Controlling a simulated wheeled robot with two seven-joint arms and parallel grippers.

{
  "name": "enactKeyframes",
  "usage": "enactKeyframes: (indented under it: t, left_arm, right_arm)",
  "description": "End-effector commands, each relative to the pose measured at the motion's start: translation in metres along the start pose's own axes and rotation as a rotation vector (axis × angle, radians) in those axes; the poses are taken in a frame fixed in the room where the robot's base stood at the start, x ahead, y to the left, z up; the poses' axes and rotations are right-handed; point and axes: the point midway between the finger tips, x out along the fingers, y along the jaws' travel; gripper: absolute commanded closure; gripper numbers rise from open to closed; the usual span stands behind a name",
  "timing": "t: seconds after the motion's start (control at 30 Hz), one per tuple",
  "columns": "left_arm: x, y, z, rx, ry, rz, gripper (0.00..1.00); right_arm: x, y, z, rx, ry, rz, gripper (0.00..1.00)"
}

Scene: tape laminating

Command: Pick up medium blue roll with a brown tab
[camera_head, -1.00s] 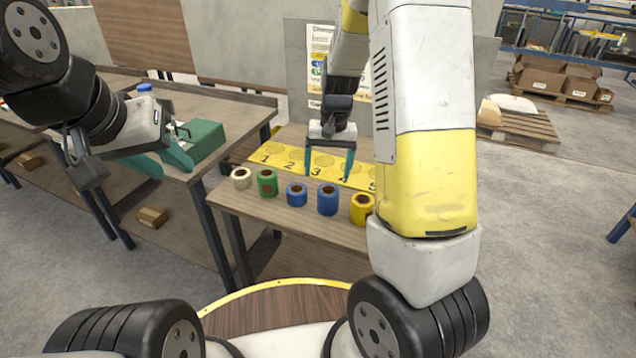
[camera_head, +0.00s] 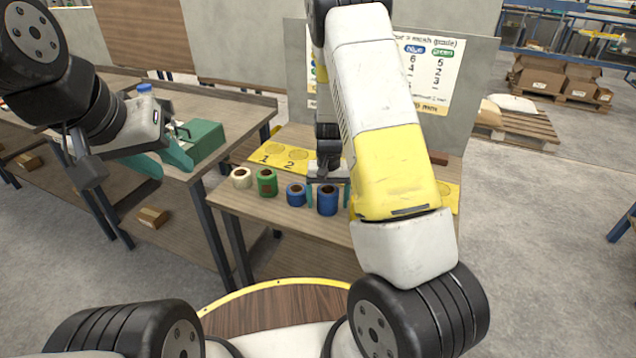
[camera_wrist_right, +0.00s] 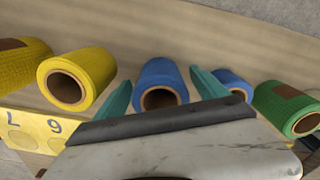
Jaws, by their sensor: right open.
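Two blue rolls stand in the row on the table: a smaller blue roll (camera_head: 296,195) and, right of it, a larger blue roll (camera_head: 327,202). My right gripper (camera_head: 328,190) is open, with its teal fingers on either side of the larger blue roll. In the right wrist view this blue roll (camera_wrist_right: 157,73) sits between the spread fingertips, and the other blue roll (camera_wrist_right: 233,83) is just outside the right-hand finger. I cannot make out a brown tab on either blue roll. My left gripper (camera_head: 168,168) is open and empty near the side bench.
A cream roll (camera_head: 241,178) and a green roll (camera_head: 266,184) with a brown patch stand left of the blue rolls. Two yellow rolls show in the right wrist view, the nearer one (camera_wrist_right: 92,68) beside the left-hand finger. A numbered yellow mat (camera_head: 268,155) lies behind. A sign board (camera_head: 480,75) stands beyond.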

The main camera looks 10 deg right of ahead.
Motion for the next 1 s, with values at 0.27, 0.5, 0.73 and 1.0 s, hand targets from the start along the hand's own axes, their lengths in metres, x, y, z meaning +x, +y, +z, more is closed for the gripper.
enactKeyframes:
  t: [0.27,0.5,0.73,1.0]
  left_arm:
    - [0.0,0.0,0.0,0.0,0.0,0.0,0.64]
    - [0.0,0.0,0.0,0.0,0.0,0.0,0.64]
    - [0.0,0.0,0.0,0.0,0.0,0.0,0.64]
    - [0.0,0.0,0.0,0.0,0.0,0.0,0.64]
  right_arm:
    - [0.0,0.0,0.0,0.0,0.0,0.0,0.41]
    - [-0.001,0.0,0.0,-0.001,0.001,0.0,0.86]
    - [-0.003,0.0,-0.001,-0.001,0.002,0.0,0.86]
    - [-0.045,-0.001,-0.002,-0.002,0.006,-0.002,0.86]
